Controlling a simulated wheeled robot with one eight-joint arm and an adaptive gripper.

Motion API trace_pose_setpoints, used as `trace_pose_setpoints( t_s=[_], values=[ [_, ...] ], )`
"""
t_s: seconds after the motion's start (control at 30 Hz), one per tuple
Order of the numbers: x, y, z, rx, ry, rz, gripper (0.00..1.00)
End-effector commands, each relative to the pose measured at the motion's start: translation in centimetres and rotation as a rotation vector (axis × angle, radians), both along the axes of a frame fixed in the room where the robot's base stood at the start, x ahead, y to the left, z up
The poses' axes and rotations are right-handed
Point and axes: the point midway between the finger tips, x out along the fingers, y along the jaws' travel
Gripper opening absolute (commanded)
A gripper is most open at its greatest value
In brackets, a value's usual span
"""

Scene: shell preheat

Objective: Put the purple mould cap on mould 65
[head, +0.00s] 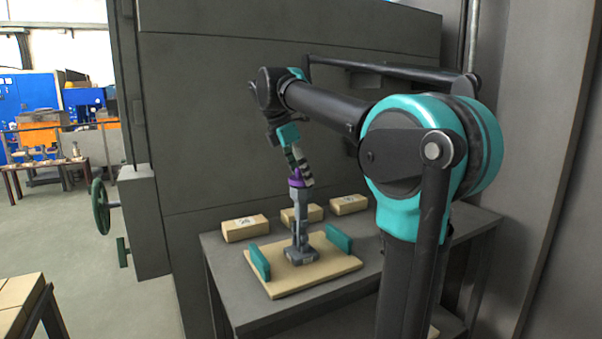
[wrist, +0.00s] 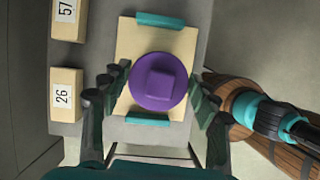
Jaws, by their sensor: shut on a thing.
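The purple mould cap (head: 296,182) is at the top of a tall grey mould (head: 300,215). Its round top with a square knob fills the middle of the wrist view (wrist: 158,84) and hides the mould there. My gripper (head: 300,172) reaches down from above and is shut on the cap, with a finger on each side in the wrist view. Whether the cap rests on the mould or hangs just above it, I cannot tell. The mould stands upright on a tan board (head: 285,286); the label on its base is too small to read.
Teal blocks (head: 260,262) (head: 339,238) stand at two sides of the board. Several tan boxes line the back of the grey table (head: 225,262), including ones labelled 57 (wrist: 69,20) and 26 (wrist: 66,95). A large dark cabinet (head: 210,110) rises behind them.

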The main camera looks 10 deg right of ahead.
Motion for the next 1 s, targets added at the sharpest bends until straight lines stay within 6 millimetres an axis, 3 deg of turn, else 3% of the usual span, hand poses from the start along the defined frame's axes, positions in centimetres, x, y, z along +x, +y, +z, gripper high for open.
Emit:
trace_pose_setpoints(
  t_s=[0.43,0.47,0.53,1.0],
  values=[
    [0.0,0.0,-0.8,0.0,0.0,0.0,0.33],
    [0.0,0.0,-0.8,0.0,0.0,0.0,0.63],
    [0.0,0.0,-0.8,0.0,0.0,0.0,0.69],
    [-0.1,0.4,0.3,0.0,0.0,0.0,0.69]
  ],
)
